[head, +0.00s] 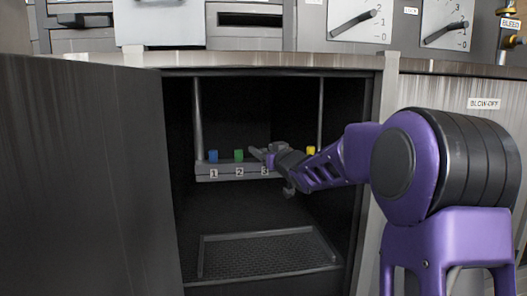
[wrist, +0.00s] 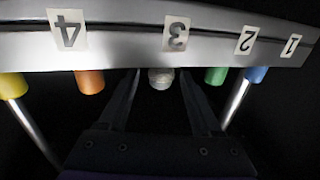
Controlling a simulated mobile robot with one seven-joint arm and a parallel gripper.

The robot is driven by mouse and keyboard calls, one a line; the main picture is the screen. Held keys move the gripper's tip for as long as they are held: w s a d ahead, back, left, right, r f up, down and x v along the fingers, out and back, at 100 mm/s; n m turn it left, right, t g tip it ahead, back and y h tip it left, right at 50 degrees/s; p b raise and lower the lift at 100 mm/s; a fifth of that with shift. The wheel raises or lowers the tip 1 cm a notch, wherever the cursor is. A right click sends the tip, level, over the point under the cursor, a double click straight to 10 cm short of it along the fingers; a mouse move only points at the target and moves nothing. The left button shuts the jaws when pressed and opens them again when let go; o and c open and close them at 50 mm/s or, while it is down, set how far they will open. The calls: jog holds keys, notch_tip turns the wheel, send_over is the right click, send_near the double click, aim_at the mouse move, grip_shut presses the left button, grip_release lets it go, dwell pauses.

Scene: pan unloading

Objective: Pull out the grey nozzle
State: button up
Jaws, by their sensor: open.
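The grey nozzle (wrist: 161,78) is a short rounded piece at the label 3 on a metal rack bar (wrist: 120,48), which appears upside down in the wrist view. My gripper (wrist: 161,92) is open, with one finger on each side of the grey nozzle. A dark gap shows between the nozzle and each finger; contact cannot be made out. In the head view my gripper (head: 262,156) reaches into the dark cabinet at the rack bar (head: 205,174), near label 3. There the grey nozzle cannot be made out behind the gripper.
A green nozzle (wrist: 215,76) and an orange nozzle (wrist: 89,81) flank the grey one closely. A blue nozzle (wrist: 256,74) and a yellow nozzle (wrist: 12,86) sit farther out. An open door (head: 85,170) stands left; a mesh tray (head: 202,258) lies on the cabinet floor.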

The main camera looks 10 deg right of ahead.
jog(key=shift+w, duration=0.1)
grip_shut()
dwell(0.7)
